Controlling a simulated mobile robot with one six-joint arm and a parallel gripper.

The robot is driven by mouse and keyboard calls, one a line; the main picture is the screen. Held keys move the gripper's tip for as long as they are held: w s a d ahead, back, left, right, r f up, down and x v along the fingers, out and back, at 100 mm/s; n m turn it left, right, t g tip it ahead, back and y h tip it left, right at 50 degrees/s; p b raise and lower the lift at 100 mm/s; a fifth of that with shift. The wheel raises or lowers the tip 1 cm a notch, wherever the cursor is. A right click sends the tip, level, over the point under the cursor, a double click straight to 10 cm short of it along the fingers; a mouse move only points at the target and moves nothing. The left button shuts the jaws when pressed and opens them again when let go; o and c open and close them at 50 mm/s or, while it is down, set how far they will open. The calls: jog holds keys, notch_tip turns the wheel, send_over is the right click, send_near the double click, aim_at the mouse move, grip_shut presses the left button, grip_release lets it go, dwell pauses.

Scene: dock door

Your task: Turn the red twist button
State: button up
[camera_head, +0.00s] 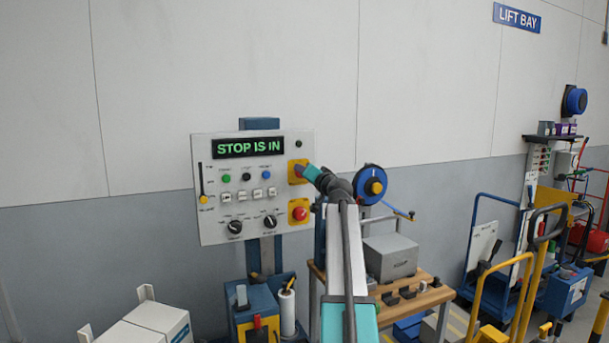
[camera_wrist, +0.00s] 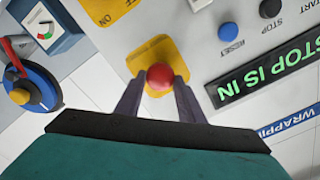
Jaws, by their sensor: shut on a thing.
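The red twist button (camera_wrist: 160,78) is a round red knob on a yellow plate in the wrist view. In the head view its yellow plate (camera_head: 293,178) is at the upper right of the white control panel (camera_head: 213,188), and my gripper mostly hides the knob. My gripper (camera_wrist: 160,84) has its two dark fingers on either side of the knob and is shut on it. The panel's display (camera_head: 248,148) reads "STOP IS IN" in green letters.
Small coloured buttons, white keys and two black knobs (camera_head: 270,221) fill the panel. A blue reel (camera_head: 370,180) and a workbench with a grey box (camera_head: 390,257) stand to the right.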

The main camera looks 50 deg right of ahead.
jog(key=shift+r, duration=0.1)
jog(key=o, duration=1)
jog(key=shift+w, duration=0.1)
jog(key=b+v, duration=0.3)
jog(key=v, duration=1.1)
